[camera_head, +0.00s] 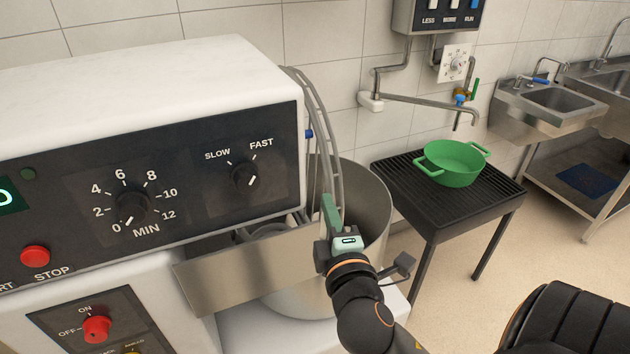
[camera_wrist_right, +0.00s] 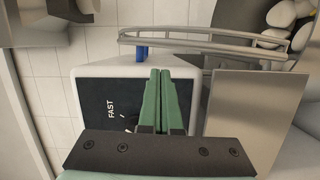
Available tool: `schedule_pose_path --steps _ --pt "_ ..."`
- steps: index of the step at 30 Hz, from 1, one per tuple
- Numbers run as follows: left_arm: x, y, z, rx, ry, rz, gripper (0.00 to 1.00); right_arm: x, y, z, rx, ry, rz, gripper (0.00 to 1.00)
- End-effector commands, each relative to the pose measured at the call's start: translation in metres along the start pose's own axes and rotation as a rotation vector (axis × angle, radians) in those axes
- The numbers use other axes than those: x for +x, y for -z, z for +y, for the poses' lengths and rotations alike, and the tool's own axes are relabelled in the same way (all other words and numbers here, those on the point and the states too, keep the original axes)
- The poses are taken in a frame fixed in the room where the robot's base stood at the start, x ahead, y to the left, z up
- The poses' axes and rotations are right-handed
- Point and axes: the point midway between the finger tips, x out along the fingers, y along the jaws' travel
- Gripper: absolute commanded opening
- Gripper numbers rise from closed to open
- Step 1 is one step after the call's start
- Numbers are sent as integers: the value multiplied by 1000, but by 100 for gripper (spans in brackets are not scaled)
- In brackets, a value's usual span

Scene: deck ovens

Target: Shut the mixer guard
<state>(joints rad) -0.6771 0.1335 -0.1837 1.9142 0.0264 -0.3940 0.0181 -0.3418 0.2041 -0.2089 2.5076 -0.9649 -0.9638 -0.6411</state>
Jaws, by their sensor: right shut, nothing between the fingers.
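The mixer guard (camera_head: 322,135) is a curved frame of metal rails at the right side of the white mixer head (camera_head: 150,80). Its rails also cross the top of the wrist view (camera_wrist_right: 200,45). A flat steel plate (camera_head: 245,272) spans the front of the steel bowl (camera_head: 372,205); whether it belongs to the guard I cannot tell. My right gripper (camera_head: 328,203) is shut and empty, its green fingers together in the wrist view (camera_wrist_right: 160,85). Its tips overlap the guard's lower rails in the head view; contact is unclear. My left gripper is out of view.
The control panel with dials (camera_head: 133,207) and a red stop button (camera_head: 35,256) is left of my right gripper. A green pot (camera_head: 452,160) stands on a black slatted table (camera_head: 400,170) to the right. Sinks (camera_head: 555,105) are farther back. Open floor lies right of the table.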

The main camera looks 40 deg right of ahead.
Motion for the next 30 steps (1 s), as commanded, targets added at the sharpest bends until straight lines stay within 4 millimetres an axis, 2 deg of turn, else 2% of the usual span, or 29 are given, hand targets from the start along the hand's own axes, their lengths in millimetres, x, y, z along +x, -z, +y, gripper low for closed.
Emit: schedule_pose_path --steps 4,9,12,18,30 --pt "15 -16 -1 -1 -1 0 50 16 0 -4 1 -7 2 0" --pt "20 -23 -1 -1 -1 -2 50 41 0 -2 0 -5 3 0" --pt "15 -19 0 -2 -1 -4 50 60 0 2 -4 -1 1 0" --pt "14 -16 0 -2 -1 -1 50 84 1 0 -1 1 3 0" --pt "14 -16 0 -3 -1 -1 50 90 0 -1 0 2 3 0"
